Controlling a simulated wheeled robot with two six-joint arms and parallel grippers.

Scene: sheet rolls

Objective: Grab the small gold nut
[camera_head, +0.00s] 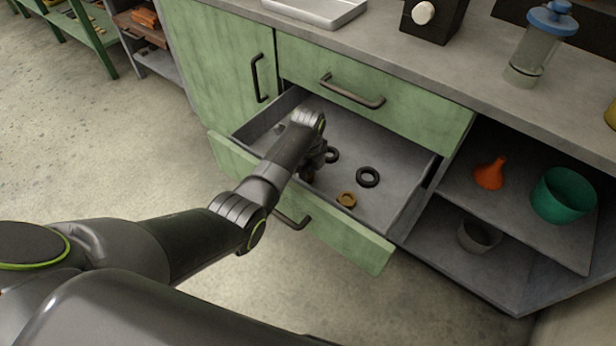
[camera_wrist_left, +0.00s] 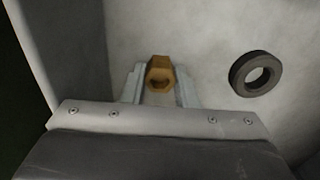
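A gold nut (camera_wrist_left: 160,73) lies between the two fingertips of my left gripper (camera_wrist_left: 160,88) in the left wrist view, very close to both. I cannot tell whether the fingers press on it. In the head view my left gripper (camera_head: 309,172) points down into the open drawer, and its wrist and fingers mostly hide what is between them. Another gold nut (camera_head: 347,199) lies in plain sight on the drawer floor, to the right of the gripper and near the drawer front. My right gripper is not in view.
The open drawer (camera_head: 405,190) has low walls around the gripper. Black rings lie inside, one (camera_head: 368,177) to the right and one (camera_head: 332,155) close beside the gripper; a ring (camera_wrist_left: 256,74) shows in the wrist view. A closed drawer handle (camera_head: 352,92) juts out above.

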